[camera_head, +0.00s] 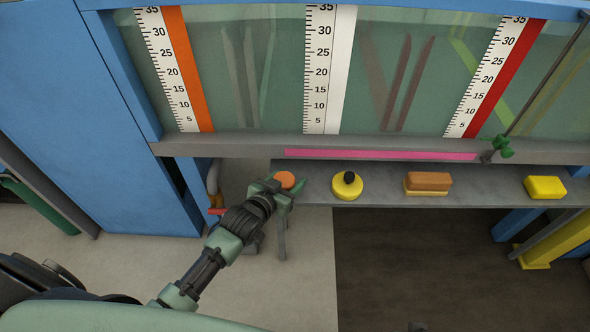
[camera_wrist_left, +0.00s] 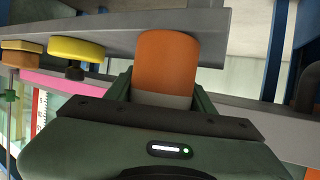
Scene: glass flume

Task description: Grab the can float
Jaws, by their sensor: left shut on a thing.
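The can float, an orange cylinder (camera_head: 285,179) with a pale grey band, is at the left end of the grey shelf in the head view. In the left wrist view the can float (camera_wrist_left: 166,62) stands out large between the fingers. My left gripper (camera_head: 284,186) is shut on it, with a finger on each side; the gripper also shows in the left wrist view (camera_wrist_left: 163,96). I cannot tell whether the can float still touches the shelf. My right gripper is not in view.
The grey shelf (camera_head: 390,200) holds a round yellow float with a black knob (camera_head: 346,186), a brown-and-yellow block (camera_head: 427,182) and a yellow block (camera_head: 545,187). Behind is the glass flume wall with upright rulers (camera_head: 321,70). A blue panel (camera_head: 70,110) stands left.

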